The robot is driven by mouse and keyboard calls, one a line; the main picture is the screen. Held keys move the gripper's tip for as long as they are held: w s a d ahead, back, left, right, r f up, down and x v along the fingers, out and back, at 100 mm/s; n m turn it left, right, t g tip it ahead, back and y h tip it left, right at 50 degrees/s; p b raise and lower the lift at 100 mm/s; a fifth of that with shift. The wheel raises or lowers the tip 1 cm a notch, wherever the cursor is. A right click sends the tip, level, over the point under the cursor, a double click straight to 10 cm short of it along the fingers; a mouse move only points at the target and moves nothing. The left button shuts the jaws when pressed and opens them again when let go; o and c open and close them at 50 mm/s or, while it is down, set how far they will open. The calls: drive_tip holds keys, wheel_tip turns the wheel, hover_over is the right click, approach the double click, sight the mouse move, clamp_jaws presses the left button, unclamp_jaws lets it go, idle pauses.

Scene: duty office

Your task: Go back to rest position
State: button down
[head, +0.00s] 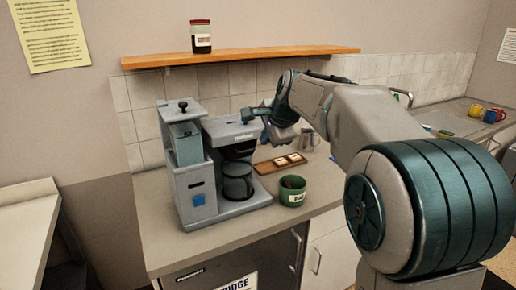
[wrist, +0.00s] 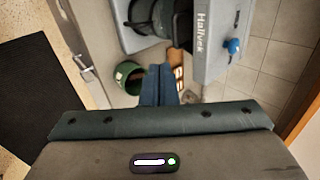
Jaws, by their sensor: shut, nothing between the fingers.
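My gripper (head: 256,113) is at the end of my raised arm, beside the top front of the grey coffee machine (head: 194,180). In the wrist view its fingers (wrist: 160,84) are together, with nothing between them. The machine also shows at the top of the wrist view (wrist: 208,45). A dark carafe (head: 237,181) stands in the machine. I cannot tell from the head view whether the fingertips touch the machine.
A green tub (head: 292,191) and a wooden tray (head: 266,167) with small pale items stand on the counter (head: 240,227) below my gripper. A wooden shelf (head: 260,56) with a jar (head: 201,37) is above. Colored mugs (head: 491,115) stand far right.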

drive_tip(key=s+d+f+n+g+h, duration=0.1)
drive_tip(key=s+d+f+n, duration=0.2)
drive_tip(key=s, duration=0.8)
drive_tip(key=s+d+f+n+g+h, duration=0.1)
drive_tip(key=s+d+f+n+g, duration=0.1)
drive_tip(key=s+f+n, duration=0.4)
drive_tip(key=s+d+f+n+g+h, duration=0.1)
drive_tip(key=s+d+f+n, duration=0.3)
drive_tip(key=s, duration=1.3)
wheel_tip(320, 180, down, 4)
drive_tip(key=c, duration=2.1)
unclamp_jaws()
drive_tip(key=shift+c, duration=0.2)
